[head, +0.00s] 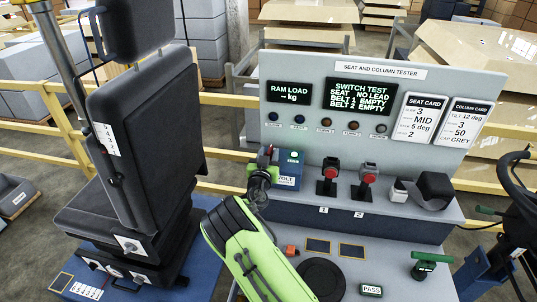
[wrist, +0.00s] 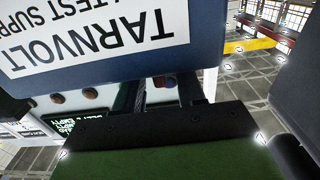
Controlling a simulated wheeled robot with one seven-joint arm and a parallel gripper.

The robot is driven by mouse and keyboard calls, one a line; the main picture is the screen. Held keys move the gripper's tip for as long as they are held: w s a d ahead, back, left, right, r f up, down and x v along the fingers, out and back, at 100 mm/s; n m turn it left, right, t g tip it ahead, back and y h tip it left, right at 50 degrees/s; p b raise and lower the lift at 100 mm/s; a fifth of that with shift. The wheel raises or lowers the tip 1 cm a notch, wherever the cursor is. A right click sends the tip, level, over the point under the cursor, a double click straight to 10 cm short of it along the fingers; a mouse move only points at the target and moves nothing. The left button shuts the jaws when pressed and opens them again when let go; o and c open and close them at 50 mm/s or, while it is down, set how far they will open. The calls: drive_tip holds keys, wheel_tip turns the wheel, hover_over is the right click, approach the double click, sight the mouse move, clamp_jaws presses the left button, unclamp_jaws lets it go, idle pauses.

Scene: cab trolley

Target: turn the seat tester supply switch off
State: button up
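The seat tester supply is a blue box (head: 285,183) with a white label, standing at the left end of the grey bench ledge. A small green light shows on its upper face. A small red part shows at its upper left, beside my gripper; I cannot tell whether it is the switch. My gripper (head: 263,167) is at the box's left side, close to it; contact is not clear. In the wrist view the box (wrist: 190,65) fills the top, its TARNVOLT label upside down. The switch's position is not readable, and my fingertips are not clearly distinguishable.
Two red-topped buckle stands (head: 328,175) stand right of the box. The tester panel (head: 440,78) rises behind, its display reading "SEAT NO LEAD". A black seat (head: 150,130) stands at left. A black disc (head: 322,279) and a PASS tag (head: 371,290) lie on the lower bench.

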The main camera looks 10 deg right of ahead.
drive_tip(key=shift+c, duration=0.4)
clamp_jaws()
